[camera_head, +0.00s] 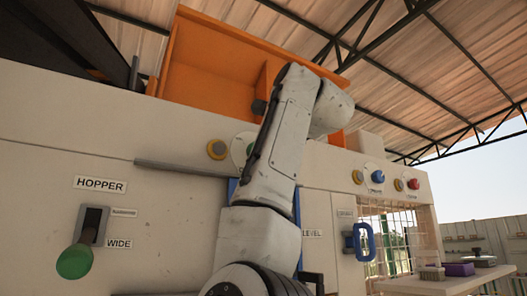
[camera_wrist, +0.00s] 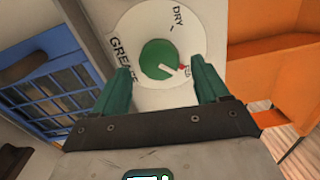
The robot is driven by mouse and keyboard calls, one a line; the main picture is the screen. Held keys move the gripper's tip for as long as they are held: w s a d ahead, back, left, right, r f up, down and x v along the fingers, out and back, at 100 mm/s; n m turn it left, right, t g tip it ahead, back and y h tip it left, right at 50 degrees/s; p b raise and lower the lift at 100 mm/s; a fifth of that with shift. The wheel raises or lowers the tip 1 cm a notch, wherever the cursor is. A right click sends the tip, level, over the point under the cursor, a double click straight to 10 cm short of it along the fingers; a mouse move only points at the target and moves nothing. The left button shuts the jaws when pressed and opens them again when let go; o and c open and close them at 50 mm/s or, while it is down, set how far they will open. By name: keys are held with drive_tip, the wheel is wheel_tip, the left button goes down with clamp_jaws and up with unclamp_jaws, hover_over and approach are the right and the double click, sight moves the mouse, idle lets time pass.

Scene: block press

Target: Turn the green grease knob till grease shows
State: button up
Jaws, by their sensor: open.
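In the wrist view the round green grease knob (camera_wrist: 158,58) sits on a white dial (camera_wrist: 202,35) lettered GREASE and DRY. A third, partly covered label is at the dial's right. A pale line on the knob points to the lower right, near a small red mark. My gripper (camera_wrist: 162,75) is open, with its dark green fingers on either side of the knob's lower part. I cannot tell whether they touch it. In the head view the dial (camera_head: 237,150) is partly hidden behind my arm, and my gripper is not clearly visible. I see no grease.
An orange hopper (camera_head: 205,75) rises above the pale machine wall. A yellow-ringed button (camera_head: 217,149) is left of the dial. A green-knobbed lever (camera_head: 75,261) juts out at the lower left, and a blue handle (camera_head: 362,242) at the right. A blue-framed window (camera_wrist: 50,85) is nearby.

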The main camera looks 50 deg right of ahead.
drive_tip(key=b+v, duration=0.3)
drive_tip(key=v, duration=0.6)
drive_tip(key=shift+s, duration=0.25)
